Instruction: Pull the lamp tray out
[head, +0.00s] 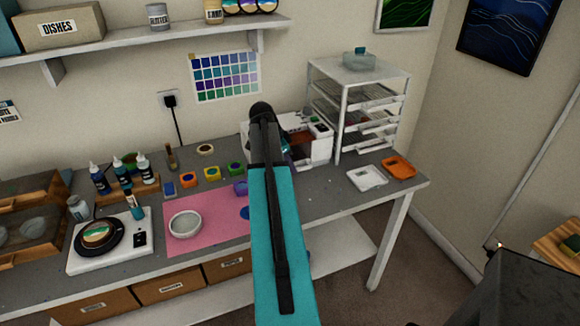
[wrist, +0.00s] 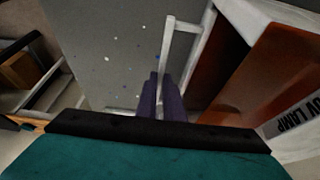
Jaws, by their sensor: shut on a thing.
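The UV lamp (head: 318,150) is a white box with an orange-brown window, on the bench behind my arm in the head view. In the wrist view, the lamp (wrist: 295,118) is at the right with its lettering and window showing. The lamp tray's white handle (wrist: 167,52) sticks out on the window side, over the grey bench. My gripper (wrist: 163,92) has its dark fingers shut on this handle.
A white drawer rack (head: 340,115) stands right of the lamp. A white tray (head: 366,179) and an orange tray (head: 398,167) lie near the bench's right end. A pink mat (head: 200,215) with a grey bowl (head: 185,225) lies at the left of my arm.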

